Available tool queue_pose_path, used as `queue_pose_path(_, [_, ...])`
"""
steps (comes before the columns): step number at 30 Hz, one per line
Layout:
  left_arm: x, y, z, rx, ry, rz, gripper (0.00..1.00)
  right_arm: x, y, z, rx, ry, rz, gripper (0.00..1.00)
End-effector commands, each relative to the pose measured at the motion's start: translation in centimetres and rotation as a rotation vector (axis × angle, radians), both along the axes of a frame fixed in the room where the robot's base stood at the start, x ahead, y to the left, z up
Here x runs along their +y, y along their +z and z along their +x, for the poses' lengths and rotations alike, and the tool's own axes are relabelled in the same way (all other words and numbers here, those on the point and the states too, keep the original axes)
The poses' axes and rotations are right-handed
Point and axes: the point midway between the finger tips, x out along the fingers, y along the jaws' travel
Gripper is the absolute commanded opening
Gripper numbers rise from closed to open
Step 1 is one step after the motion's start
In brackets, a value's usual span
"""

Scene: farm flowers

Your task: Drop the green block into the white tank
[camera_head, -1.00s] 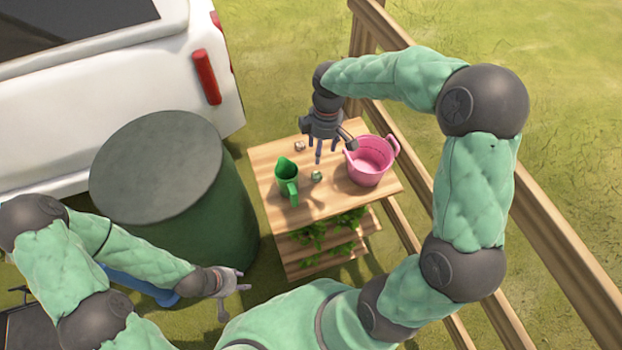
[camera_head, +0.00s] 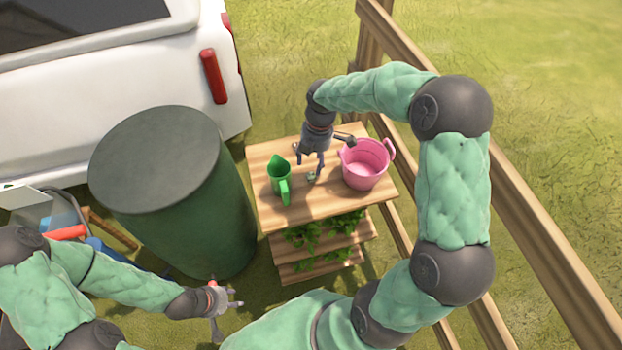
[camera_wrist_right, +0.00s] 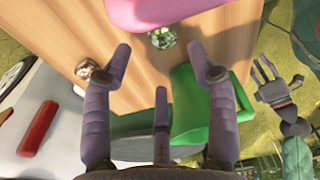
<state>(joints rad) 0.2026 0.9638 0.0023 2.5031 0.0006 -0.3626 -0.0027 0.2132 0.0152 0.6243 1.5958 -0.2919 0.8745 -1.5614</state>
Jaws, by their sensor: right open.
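A small green-and-white patterned block, the green block (camera_head: 311,176), lies on the wooden table between a green watering can (camera_head: 280,178) and a pink bucket (camera_head: 365,165). In the right wrist view the green block (camera_wrist_right: 162,38) lies beyond my fingertips. My right gripper (camera_head: 309,166) is open and empty, its fingers over the table close to the block; its open fingers also show in the wrist view (camera_wrist_right: 162,68). My left gripper (camera_head: 229,303) hangs at lower left with fingers spread, empty, away from the table. I cannot identify a white tank for certain.
A second small brown-and-white block (camera_wrist_right: 88,69) lies on the table (camera_head: 335,203). A large dark green barrel (camera_head: 200,225) stands left of it, by a white vehicle (camera_head: 110,100). A wooden fence (camera_head: 530,210) runs along the right. A white box-like thing (camera_head: 22,196) shows at far left.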

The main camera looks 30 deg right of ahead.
Motion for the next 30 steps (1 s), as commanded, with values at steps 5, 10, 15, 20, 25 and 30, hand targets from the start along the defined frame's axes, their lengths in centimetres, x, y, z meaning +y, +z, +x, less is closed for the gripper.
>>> queue_pose_path(5, [0.0,-0.5,0.0,0.000,0.000,0.000,0.40,0.1,-1.1,-0.1,0.000,-0.001,0.000,0.58])
queue_pose_path(10, [0.0,-1.7,0.0,0.000,0.000,0.000,0.40,0.2,-3.0,-0.4,0.000,-0.001,0.000,0.58])
queue_pose_path(15, [0.0,-2.9,0.0,0.001,0.000,0.000,0.40,0.5,-5.3,-0.6,0.001,0.000,-0.001,0.58])
queue_pose_path(20, [0.0,-3.0,0.0,0.000,0.000,0.000,0.40,0.6,-5.8,-0.5,-0.001,-0.001,-0.001,0.58])
queue_pose_path(25, [0.0,-2.9,0.0,0.000,0.000,0.000,0.40,0.6,-5.7,-0.5,-0.001,-0.001,-0.001,0.50])
queue_pose_path(30, [0.0,-2.9,0.0,0.000,0.000,0.000,0.40,0.6,-5.7,-0.5,-0.001,-0.001,-0.001,0.13])
